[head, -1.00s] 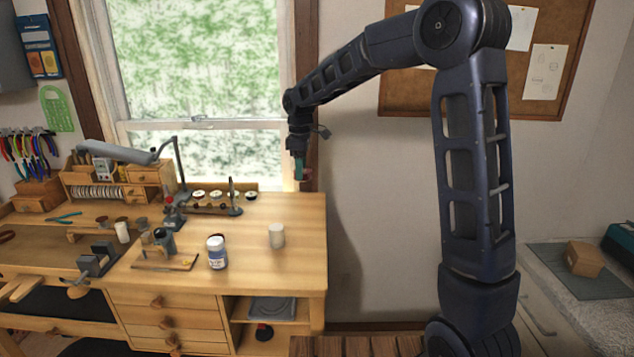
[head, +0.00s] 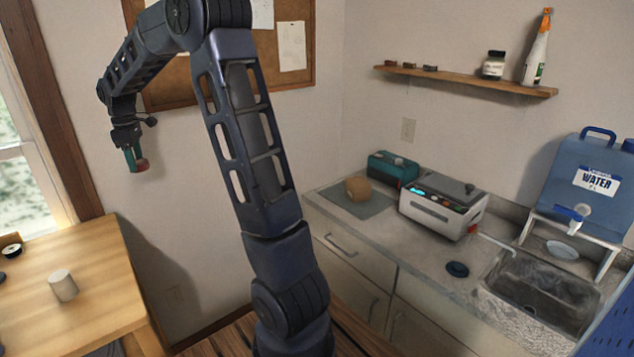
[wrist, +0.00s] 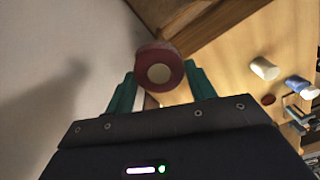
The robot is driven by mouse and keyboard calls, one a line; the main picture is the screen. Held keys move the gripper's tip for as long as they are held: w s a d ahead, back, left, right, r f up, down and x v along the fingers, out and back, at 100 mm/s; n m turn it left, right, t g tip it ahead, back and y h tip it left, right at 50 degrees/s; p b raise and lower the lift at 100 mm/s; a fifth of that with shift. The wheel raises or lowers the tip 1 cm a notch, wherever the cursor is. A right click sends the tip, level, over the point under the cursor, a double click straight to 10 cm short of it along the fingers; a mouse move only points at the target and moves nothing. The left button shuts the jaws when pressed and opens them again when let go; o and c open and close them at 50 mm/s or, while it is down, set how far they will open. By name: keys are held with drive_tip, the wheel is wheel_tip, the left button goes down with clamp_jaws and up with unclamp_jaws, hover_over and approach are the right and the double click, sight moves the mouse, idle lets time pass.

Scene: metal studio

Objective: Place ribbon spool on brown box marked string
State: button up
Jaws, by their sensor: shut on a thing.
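My gripper (head: 133,160) hangs in the air at the upper left of the head view, left of the counter and past the bench's right edge. Its green fingers are shut on a dark red ribbon spool (head: 141,166). In the wrist view the spool (wrist: 159,62) sits between the fingertips, its pale round core facing the camera. A small brown box-like object (head: 358,188) lies on a grey mat on the counter, well apart from the gripper. No marking on it can be read from here.
The wooden bench (head: 75,285) at lower left bears a white cylinder (head: 63,285). On the counter, a teal case (head: 392,168) and a white machine (head: 440,205) stand near the brown object. A sink (head: 540,290) and water jug (head: 590,185) are further right. A shelf (head: 465,80) hangs above.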

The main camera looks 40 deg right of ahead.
drive_tip(key=s+d+r+m, duration=0.15)
drive_tip(key=d+m, duration=0.65)
drive_tip(key=d, duration=3.3)
drive_tip(key=m, duration=0.7)
hover_over(357, 181)
wheel_tip(357, 181, down, 19)
drive_tip(key=shift+d+f, duration=0.1)
drive_tip(key=shift+f, duration=0.1)
drive_tip(key=shift+f, duration=0.1)
drive_tip(key=o, duration=0.7)
drive_tip(key=shift+o, duration=1.4)
